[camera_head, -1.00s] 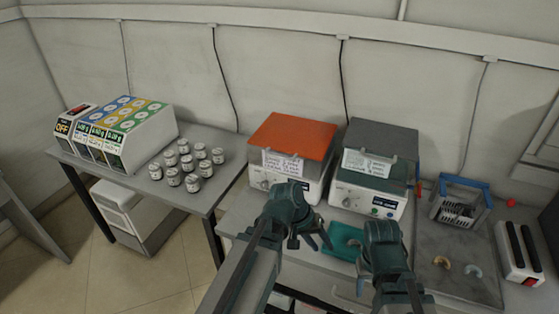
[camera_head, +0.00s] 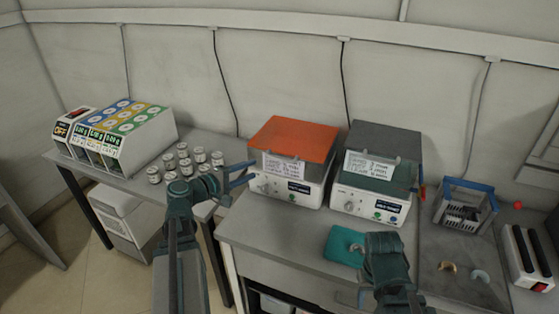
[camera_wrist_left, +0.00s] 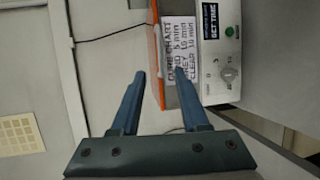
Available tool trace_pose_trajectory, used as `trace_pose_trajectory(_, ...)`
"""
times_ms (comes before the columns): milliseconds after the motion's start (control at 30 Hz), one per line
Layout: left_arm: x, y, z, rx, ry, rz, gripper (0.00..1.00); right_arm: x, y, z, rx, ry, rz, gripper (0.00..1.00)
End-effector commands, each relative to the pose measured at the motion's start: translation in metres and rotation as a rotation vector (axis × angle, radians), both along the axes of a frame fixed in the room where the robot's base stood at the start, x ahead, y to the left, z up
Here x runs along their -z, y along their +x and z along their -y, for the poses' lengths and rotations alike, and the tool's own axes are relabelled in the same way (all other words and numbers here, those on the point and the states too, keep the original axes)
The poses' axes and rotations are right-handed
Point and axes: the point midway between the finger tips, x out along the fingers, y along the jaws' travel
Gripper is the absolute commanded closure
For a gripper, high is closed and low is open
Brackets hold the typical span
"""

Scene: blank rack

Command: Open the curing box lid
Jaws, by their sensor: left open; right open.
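One white box with an orange lid (camera_head: 292,137) stands on the bench, and a second with a dark grey lid (camera_head: 384,145) stands to its right. Both lids look shut, with a paper label at each front. My left gripper (camera_head: 252,173) is open and empty, its fingers pointing right at the left side of the orange-lidded box. In the left wrist view the open fingers (camera_wrist_left: 158,75) point at the orange lid's edge (camera_wrist_left: 168,95) and its label; contact cannot be told. My right gripper (camera_head: 382,245) is open, low in front of the grey-lidded box.
A teal mat (camera_head: 341,246) lies beside my right gripper. Several small jars (camera_head: 183,163) and a dispenser box (camera_head: 125,135) stand on the left table. Bench space in front of the orange-lidded box is clear.

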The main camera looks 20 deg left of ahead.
Motion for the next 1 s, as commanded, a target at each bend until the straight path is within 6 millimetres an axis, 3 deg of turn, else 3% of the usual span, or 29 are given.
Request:
trace_pose_trajectory(600,0.022,0.101,0.043,0.005,0.002,-0.001,0.55,0.021,0.0,0.0,0.0,0.0,0.0,0.5)
trace_pose_trajectory(800,0.024,0.118,0.05,0.004,0.002,-0.002,0.55,0.024,0.0,0.0,0.0,0.0,0.0,0.5)
trace_pose_trajectory(1000,0.025,0.122,0.052,0.003,0.003,-0.002,0.55,0.024,0.0,0.0,0.0,0.0,0.0,0.5)
